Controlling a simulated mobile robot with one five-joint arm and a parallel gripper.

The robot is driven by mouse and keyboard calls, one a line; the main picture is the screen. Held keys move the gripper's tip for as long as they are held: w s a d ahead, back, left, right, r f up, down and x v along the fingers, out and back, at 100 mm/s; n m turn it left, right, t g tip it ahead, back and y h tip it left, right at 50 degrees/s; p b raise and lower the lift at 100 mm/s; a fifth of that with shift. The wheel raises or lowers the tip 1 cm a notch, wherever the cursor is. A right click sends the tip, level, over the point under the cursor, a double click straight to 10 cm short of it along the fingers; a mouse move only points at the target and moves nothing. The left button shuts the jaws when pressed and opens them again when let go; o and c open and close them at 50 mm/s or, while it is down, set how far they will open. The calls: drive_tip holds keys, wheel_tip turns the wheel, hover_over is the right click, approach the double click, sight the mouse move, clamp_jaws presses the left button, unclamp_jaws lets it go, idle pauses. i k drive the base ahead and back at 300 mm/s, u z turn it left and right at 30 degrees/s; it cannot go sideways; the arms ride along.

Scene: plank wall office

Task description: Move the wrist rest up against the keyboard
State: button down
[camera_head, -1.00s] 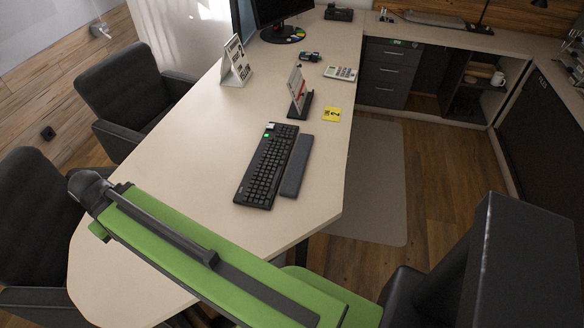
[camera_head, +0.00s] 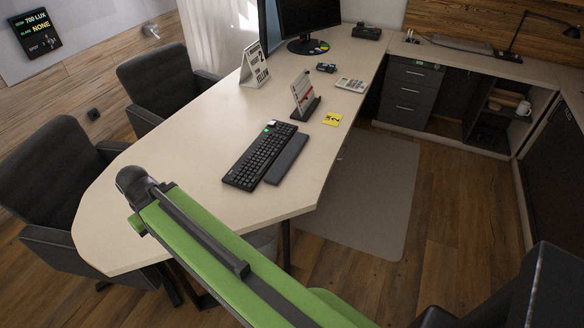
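The black keyboard (camera_head: 258,156) lies on the beige desk (camera_head: 160,180), near its right side. The dark grey wrist rest (camera_head: 286,159) lies along the keyboard's right long side, roughly parallel to it. The two look very close, and I cannot tell whether they touch along the whole length. My green arm reaches in from the bottom of the view over the near end of the desk, left of and nearer than the keyboard. The gripper's fingers do not show at the arm's dark far end.
A card holder (camera_head: 304,97), a yellow note (camera_head: 332,119), a calculator (camera_head: 351,85) and a tent calendar (camera_head: 254,66) stand or lie beyond the keyboard. Monitors (camera_head: 308,20) are at the back. Chairs (camera_head: 50,185) line the left side. The desk left of the keyboard is clear.

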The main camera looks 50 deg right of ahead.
sight(275, 174)
drive_tip(key=u, duration=5.65)
drive_tip(key=k, duration=0.85)
drive_tip(key=z, duration=5.75)
